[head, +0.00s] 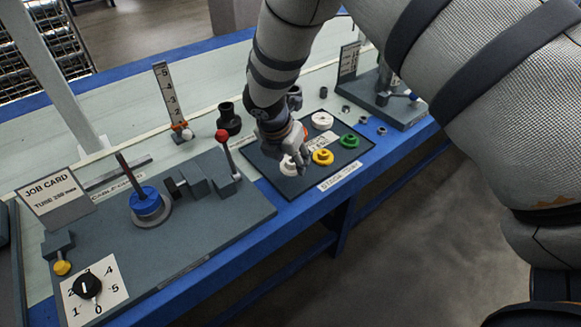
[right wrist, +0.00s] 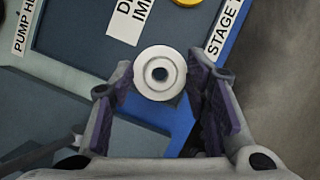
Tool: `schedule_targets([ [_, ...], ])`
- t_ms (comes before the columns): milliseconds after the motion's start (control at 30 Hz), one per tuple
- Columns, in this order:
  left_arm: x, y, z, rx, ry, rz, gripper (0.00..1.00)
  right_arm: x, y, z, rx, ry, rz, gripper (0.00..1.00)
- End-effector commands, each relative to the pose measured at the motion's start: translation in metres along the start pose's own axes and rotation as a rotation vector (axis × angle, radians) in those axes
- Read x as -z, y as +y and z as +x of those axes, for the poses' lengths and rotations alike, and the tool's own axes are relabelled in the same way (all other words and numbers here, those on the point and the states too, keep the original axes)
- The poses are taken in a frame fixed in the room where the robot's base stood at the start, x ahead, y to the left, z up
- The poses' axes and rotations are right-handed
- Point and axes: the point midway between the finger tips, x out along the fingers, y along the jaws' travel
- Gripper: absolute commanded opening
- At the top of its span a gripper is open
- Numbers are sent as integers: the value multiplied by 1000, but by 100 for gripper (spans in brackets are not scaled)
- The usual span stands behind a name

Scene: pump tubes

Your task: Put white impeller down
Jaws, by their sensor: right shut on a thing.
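My right gripper (head: 293,158) is low over the dark mat (head: 300,189) and shut on a white impeller (head: 288,168). In the right wrist view the white impeller (right wrist: 160,73), a round disc with a dark centre hole, sits between the two fingers (right wrist: 160,88). It is near the mat's front left part. I cannot tell whether it touches the mat. A second white impeller (head: 322,120) lies at the mat's back. My left gripper is not in view.
A yellow impeller (head: 323,157) and a green one (head: 349,141) lie to the right on the mat. A red-knobbed lever (head: 223,143) and grey blocks stand to the left on a grey board (head: 220,215). A black fitting (head: 229,119) stands behind.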

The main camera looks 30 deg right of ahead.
Motion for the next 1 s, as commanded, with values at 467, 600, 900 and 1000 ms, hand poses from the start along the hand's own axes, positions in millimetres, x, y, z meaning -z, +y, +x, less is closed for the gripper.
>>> schedule_targets([
  [467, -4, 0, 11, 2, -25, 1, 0, 4, 6, 48, -4, -2, 1, 3],
  [600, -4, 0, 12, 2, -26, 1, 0, 4, 5, 49, -3, -2, 1, 3],
  [900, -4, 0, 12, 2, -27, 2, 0, 5, 5, 51, -3, -1, 2, 63],
  [1000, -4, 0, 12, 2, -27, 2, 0, 5, 5, 51, -3, -1, 2, 63],
])
